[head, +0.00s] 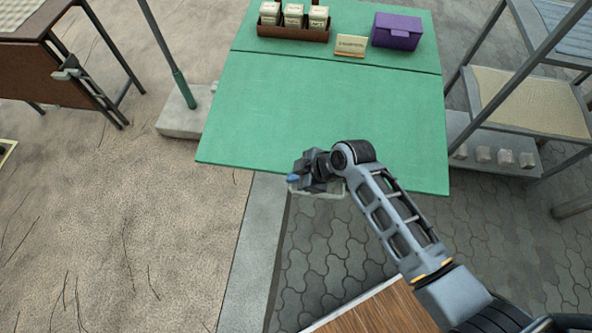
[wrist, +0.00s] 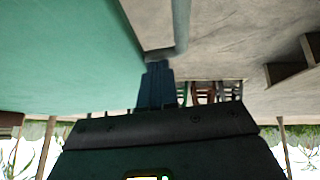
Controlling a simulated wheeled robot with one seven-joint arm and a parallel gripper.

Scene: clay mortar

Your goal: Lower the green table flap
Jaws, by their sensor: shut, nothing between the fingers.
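The green table flap (head: 330,110) is the near panel of the green table and extends toward me, looking about level with the back part. A seam separates it from the fixed top (head: 345,62). My gripper (head: 294,179) is at the flap's near edge, left of its middle, and overlaps that edge in the head view. In the wrist view, the blue fingers (wrist: 157,84) are together and empty, beside a broad green surface (wrist: 60,55). I cannot tell whether they touch it. Any support under the flap is hidden.
Labelled boxes in a brown tray (head: 292,32), a small sign (head: 351,46) and a purple box (head: 397,30) stand on the fixed top. A shelf rack (head: 530,105) stands right. A brown table (head: 45,74) is at the left. Open ground (head: 120,220) lies left.

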